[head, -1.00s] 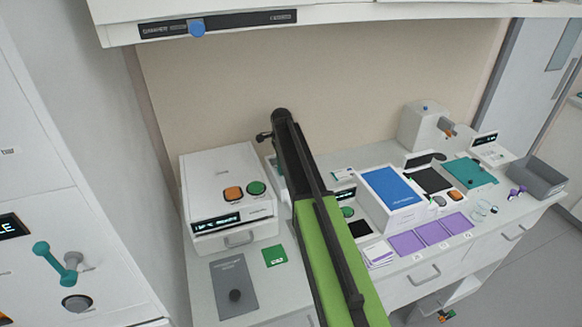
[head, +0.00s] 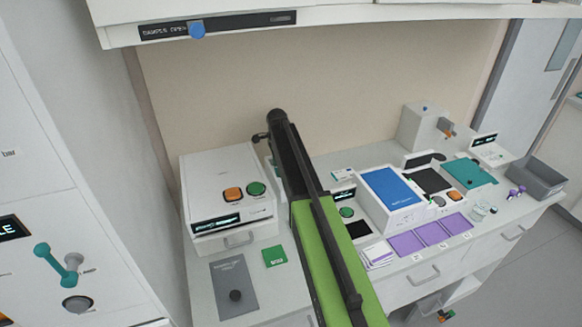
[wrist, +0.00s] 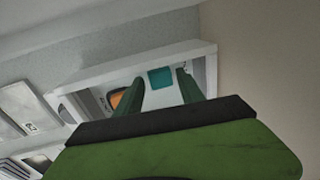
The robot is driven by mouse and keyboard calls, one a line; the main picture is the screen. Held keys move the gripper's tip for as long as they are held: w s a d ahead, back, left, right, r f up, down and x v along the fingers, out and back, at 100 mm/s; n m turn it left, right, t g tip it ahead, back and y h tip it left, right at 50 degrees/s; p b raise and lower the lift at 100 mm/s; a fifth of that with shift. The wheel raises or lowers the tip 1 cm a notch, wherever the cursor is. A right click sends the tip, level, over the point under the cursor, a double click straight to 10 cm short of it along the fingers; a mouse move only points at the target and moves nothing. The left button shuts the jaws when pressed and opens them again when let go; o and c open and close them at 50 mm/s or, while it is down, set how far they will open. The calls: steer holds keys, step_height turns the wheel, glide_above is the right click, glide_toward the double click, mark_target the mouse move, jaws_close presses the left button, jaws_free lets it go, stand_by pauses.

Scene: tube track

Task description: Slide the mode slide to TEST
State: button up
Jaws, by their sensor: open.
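I cannot pick out a label reading TEST or a mode slide for certain in either view. My gripper's fingers (wrist: 160,77) show in the wrist view, apart and empty. Beyond and between them are a teal square (wrist: 160,78) and an orange round part (wrist: 117,98) in a white-framed housing (wrist: 140,68). In the head view my arm hides the gripper and part of the counter.
A white box (head: 222,185) with orange and green buttons stands left of my arm. A blue knob (head: 197,29) sits on the dark damper strip overhead. A teal lever (head: 58,262) is on the left cabinet. A blue-topped device (head: 392,190) and purple pads (head: 431,233) are to the right.

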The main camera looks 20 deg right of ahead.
steer(key=shift+r+p, duration=3.1)
steer(key=shift+r, duration=0.25)
